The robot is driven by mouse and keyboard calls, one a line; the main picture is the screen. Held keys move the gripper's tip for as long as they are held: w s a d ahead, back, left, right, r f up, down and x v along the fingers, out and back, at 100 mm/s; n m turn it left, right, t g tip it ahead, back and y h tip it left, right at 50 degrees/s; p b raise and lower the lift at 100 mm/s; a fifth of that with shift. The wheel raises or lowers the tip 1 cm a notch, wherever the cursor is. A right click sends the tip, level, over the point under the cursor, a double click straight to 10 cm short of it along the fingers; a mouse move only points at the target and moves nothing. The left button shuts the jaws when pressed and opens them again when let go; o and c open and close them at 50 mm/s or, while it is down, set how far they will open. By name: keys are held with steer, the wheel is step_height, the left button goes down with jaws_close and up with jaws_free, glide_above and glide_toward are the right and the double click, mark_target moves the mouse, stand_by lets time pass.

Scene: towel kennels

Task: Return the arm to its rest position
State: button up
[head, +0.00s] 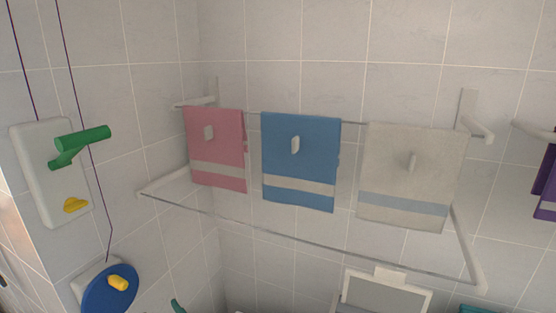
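Neither my arm nor my gripper shows in the head view, so its pose and whether it is open or shut cannot be seen. A pink towel (216,150), a blue towel (300,160) and a whitish towel with a grey-blue band (410,180) hang side by side from a wall rack. Each has a small pale tab on its front.
The rack's lower front rail (300,239) juts out below the towels. A white panel (40,150) with a green handle (82,146) and a blue disc (108,290) are on the left wall. A purple towel (546,185) is cut off at right. A white-framed grey panel (390,290) stands low.

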steer(key=s+d+f+m+t+h, duration=0.3)
steer(key=s+d+f+m+h, duration=0.55)
steer(key=s+d+f, duration=0.95)
steer(key=s+d+r+h, duration=0.2)
steer(key=s+d, duration=0.4)
steer(key=s, duration=0.3)
steer(key=s+d+r+h, duration=0.2)
steer(key=s+d, duration=0.4)
steer(key=s, duration=0.4)
steer(key=shift+s+n, duration=0.15)
steer(key=shift+n, duration=0.2)
steer(key=c, duration=0.5)
steer(key=shift+a, duration=0.2)
